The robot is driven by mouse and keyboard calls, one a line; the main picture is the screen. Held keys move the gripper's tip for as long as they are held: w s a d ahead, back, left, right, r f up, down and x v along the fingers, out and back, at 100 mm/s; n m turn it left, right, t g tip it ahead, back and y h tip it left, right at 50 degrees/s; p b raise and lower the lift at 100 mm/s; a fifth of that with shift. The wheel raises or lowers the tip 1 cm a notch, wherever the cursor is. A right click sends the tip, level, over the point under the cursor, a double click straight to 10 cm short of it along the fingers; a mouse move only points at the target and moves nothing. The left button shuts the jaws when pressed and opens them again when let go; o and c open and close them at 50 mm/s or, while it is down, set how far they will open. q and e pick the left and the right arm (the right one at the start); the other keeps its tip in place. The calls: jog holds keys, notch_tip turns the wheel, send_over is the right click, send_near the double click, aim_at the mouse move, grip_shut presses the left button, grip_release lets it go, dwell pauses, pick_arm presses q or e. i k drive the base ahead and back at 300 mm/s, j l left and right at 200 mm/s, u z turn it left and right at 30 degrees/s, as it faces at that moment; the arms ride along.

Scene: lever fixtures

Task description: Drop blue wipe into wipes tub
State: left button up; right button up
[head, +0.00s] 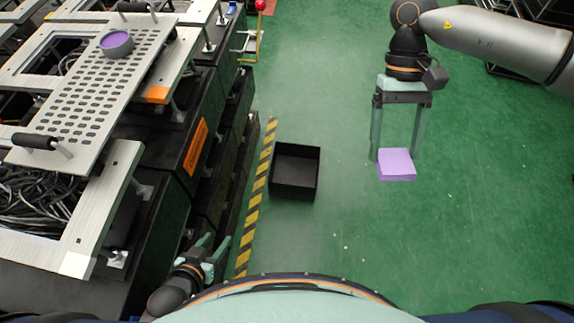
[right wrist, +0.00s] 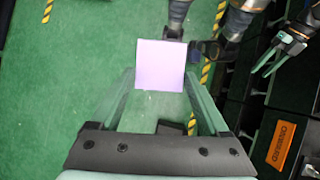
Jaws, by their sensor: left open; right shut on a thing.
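A flat square wipe (head: 397,165), lilac rather than plainly blue, is held between the fingertips of my right gripper (head: 395,155). It also shows in the right wrist view (right wrist: 160,65), at the far ends of the fingers. An open black box (head: 296,171), which seems to be the wipes tub, stands on the floor to the left of the wipe. It looks empty. The right gripper is apart from it, to its right. My left gripper (head: 214,248) is open and empty, low at the left beside the benches.
A perforated metal plate (head: 90,95) with black handles lies on the bench at left and bears a round purple-topped piece (head: 117,43). A yellow-black floor stripe (head: 256,195) runs between bench and box. Green floor (head: 340,230) is clear between box and wipe.

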aim_at(298, 176)
jog(key=i+l+u, duration=0.8)
jog(key=i+l, duration=0.3)
jog(key=l, duration=0.1)
